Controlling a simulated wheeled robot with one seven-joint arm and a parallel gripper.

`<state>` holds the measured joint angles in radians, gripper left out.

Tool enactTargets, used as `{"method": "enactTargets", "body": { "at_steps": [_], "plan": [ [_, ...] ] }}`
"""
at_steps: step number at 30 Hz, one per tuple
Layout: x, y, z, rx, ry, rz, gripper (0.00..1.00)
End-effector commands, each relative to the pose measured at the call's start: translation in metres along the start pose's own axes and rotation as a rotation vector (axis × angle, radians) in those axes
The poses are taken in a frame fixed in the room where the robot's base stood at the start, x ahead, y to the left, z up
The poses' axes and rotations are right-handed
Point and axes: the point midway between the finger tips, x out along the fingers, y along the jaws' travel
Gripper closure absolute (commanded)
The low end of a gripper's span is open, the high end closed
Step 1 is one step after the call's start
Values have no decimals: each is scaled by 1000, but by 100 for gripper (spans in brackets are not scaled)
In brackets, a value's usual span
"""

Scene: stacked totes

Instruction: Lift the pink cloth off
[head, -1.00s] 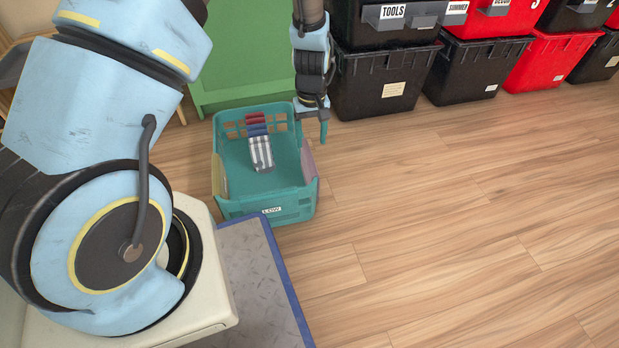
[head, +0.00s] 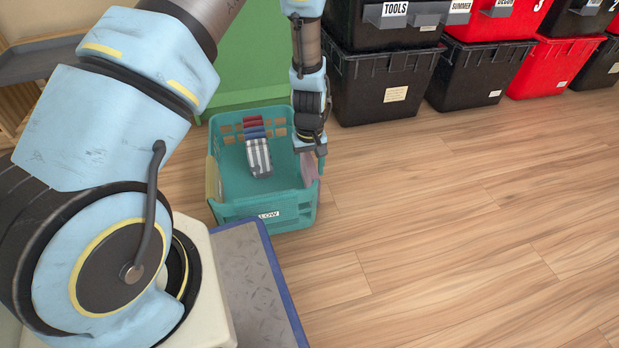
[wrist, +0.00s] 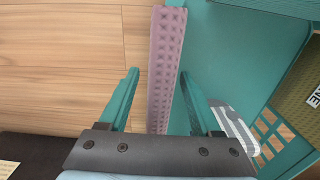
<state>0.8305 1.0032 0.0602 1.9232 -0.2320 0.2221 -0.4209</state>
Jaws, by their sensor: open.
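The pink cloth (head: 308,170) hangs over the right wall of a teal basket (head: 235,209) on the floor. In the wrist view the cloth (wrist: 166,60) is a long, narrow waffle-textured strip running between my fingers. My gripper (head: 318,165) points down at that right wall and partly hides the cloth in the head view. In the wrist view my gripper (wrist: 159,73) is open, with one teal finger on each side of the cloth. Gaps show beside the cloth, and I cannot tell its exact height relative to the fingertips.
A grey-and-white striped cloth (head: 259,158) and red and blue folded cloths (head: 254,127) are at the basket's back. An olive cloth (wrist: 303,90) hangs on the opposite wall. Black totes (head: 383,88) and red totes (head: 549,68) stand behind. The floor at right is clear.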

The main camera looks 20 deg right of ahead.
Motion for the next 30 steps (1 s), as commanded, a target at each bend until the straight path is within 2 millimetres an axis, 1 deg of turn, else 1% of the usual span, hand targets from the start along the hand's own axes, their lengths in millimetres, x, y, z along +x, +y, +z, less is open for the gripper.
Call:
{"method": "enactTargets", "body": {
  "at_steps": [5,22,30],
  "plan": [
    [-2,0,0,0,0,1,36],
    [-2,0,0,0,0,0,100],
    [-2,0,0,0,0,1,100]
  ]
}}
